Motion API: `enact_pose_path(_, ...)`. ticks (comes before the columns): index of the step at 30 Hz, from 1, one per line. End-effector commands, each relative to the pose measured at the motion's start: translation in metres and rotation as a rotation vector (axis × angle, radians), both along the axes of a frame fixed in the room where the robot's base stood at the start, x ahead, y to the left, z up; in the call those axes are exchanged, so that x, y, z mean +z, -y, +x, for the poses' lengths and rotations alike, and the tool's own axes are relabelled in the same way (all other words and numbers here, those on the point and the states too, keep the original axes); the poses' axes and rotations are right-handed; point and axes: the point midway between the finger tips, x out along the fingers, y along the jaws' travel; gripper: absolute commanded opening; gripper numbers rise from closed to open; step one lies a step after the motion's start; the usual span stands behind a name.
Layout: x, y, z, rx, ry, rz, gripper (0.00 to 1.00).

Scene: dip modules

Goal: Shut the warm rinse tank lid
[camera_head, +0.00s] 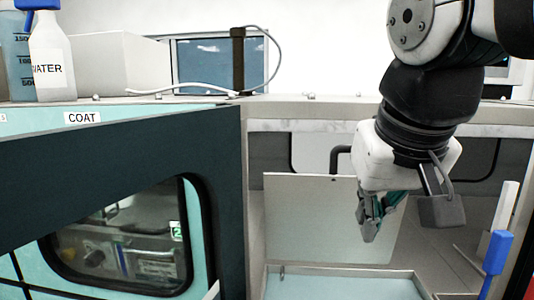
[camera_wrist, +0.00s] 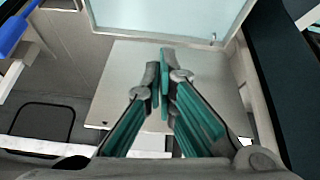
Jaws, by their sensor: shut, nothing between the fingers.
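The tank lid (camera_head: 310,215) is a pale flat panel. It stands raised at the back edge of the tank (camera_head: 340,272), which is open and shows a pale blue inside. In the wrist view the lid (camera_wrist: 112,85) lies behind my fingers, and the tank (camera_wrist: 215,38) is at the top. My gripper (camera_head: 368,228) is shut and empty, pointing down in front of the lid's right part and above the tank. It also shows in the wrist view (camera_wrist: 160,72). I cannot tell whether the fingertips touch the lid. My gripper and wrist hide part of the lid's right side.
A dark-framed cabinet with a window (camera_head: 120,240), labelled COAT, stands close on the left. A blue-handled tool (camera_head: 497,250) stands at the right of the tank. A WATER bottle (camera_head: 50,55) and a cable (camera_head: 190,88) are on the upper ledge.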

Motion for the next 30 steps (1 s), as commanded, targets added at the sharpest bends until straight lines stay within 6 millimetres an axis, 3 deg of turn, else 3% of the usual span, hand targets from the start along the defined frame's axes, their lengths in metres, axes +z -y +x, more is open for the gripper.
enact_pose_path(1, 0.022, -0.01, 0.014, -0.008, 0.0, -0.005, 0.0)
enact_pose_path(6, 0.081, -0.043, 0.05, -0.051, 0.001, 0.005, 0.0)
enact_pose_path(9, 0.107, -0.059, 0.066, -0.074, 0.002, 0.021, 0.0)
enact_pose_path(13, 0.127, -0.071, 0.076, -0.095, 0.004, 0.041, 0.0)
enact_pose_path(20, 0.132, -0.076, 0.083, -0.106, 0.004, 0.051, 0.0)
enact_pose_path(30, 0.085, -0.071, 0.105, -0.107, 0.002, 0.049, 0.0)
